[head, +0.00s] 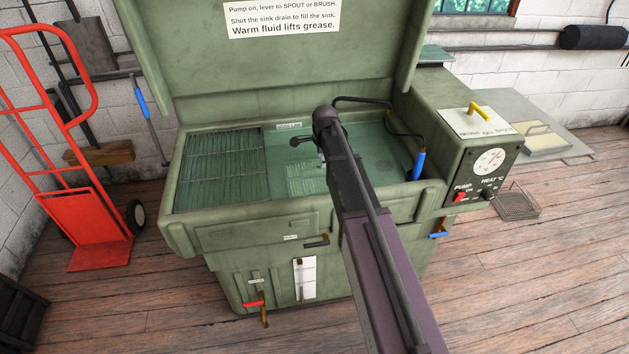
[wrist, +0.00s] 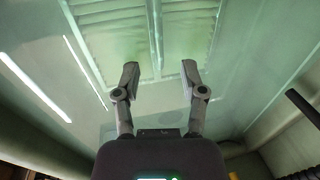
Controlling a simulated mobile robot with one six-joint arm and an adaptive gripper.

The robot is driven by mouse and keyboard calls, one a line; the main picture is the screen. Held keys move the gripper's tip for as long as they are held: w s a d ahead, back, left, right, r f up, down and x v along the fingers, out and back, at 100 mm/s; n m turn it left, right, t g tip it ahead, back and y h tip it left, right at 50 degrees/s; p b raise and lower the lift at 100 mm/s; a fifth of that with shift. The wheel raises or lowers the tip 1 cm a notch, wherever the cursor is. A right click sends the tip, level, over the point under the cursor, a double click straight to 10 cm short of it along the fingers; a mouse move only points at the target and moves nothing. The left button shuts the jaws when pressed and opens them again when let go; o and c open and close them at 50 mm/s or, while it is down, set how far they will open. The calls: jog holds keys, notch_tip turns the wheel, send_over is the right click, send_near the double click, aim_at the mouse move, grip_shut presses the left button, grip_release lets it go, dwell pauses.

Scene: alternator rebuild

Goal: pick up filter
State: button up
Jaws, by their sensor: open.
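A pale green, ribbed panel, which looks like the filter (head: 306,179), lies in the fluid of the sink (head: 180,228), right of the slatted rack. In the wrist view the filter (wrist: 112,32) shows as two ribbed sections with a bar between them, at the top of the picture. My gripper (wrist: 160,72) is open and empty, its two fingers apart and pointing toward the near edge of the filter. I cannot tell how far above it the fingertips are.
A slatted rack (head: 222,170) fills the sink's left side. A blue-handled brush (head: 418,165) stands at the right, beside the control box (head: 490,162). The raised lid (head: 290,65) stands behind. A red hand truck (head: 92,225) is at left. A wire basket (head: 517,205) is on the floor.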

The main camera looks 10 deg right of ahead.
aim_at(315, 173)
jog(key=shift+f, duration=0.15)
jog(key=shift+w+f+b, duration=0.25)
jog(key=shift+f+b, duration=1)
jog(key=shift+b, duration=0.05)
jog(key=shift+w+f+b, duration=0.2)
jog(key=shift+f+b, duration=1)
jog(key=shift+b, duration=0.1)
grip_shut()
